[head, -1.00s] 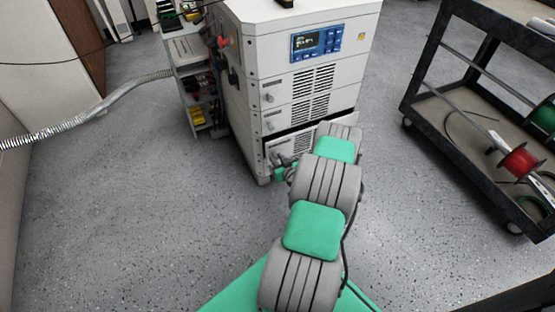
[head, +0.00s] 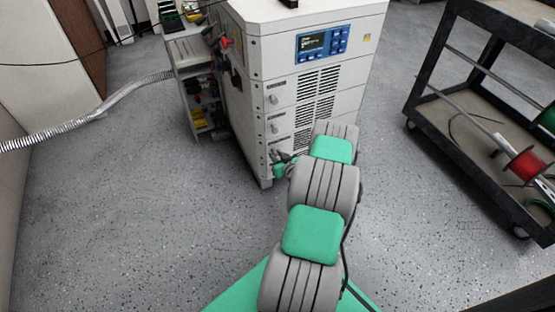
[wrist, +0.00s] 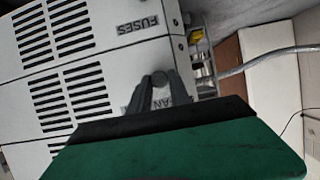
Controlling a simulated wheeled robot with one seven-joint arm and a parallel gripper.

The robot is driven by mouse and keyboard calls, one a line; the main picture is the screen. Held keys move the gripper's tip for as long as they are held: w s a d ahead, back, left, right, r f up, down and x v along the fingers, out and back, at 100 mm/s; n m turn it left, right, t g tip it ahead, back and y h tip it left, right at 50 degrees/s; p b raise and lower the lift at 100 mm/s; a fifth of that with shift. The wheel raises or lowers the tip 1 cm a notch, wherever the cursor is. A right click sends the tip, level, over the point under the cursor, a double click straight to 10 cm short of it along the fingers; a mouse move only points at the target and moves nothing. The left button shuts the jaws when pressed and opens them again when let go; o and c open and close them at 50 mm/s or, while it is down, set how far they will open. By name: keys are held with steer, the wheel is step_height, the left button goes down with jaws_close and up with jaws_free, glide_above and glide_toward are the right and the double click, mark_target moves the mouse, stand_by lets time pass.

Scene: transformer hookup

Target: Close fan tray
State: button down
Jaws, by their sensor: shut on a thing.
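The fan tray (head: 298,146) is the lowest front drawer of the white cabinet and sits level with the panels above, with no dark gap showing. In the wrist view the tray front (wrist: 117,93) carries vent slots and a partly covered FAN label. My gripper (head: 281,158) is at the left part of the tray front. In the wrist view my gripper (wrist: 160,80) is shut on the tray's knob, which its fingers mostly hide. My arm covers the right part of the tray in the head view.
The white cabinet (head: 262,60) has a display and several knobbed panels above the tray. A side shelf (head: 200,95) with small items stands at its left. A black cart (head: 425,95) with wire spools stands at the right. A corrugated hose (head: 85,122) runs left. The floor between is clear.

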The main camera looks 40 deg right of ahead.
steer(key=c, duration=1.2)
jaws_free()
steer(key=shift+w, duration=0.15)
steer(key=p+v, duration=0.2)
steer(key=v, duration=0.5)
steer(key=shift+s+r, duration=0.15)
steer(key=shift+s, duration=0.2)
steer(key=shift+a, duration=0.15)
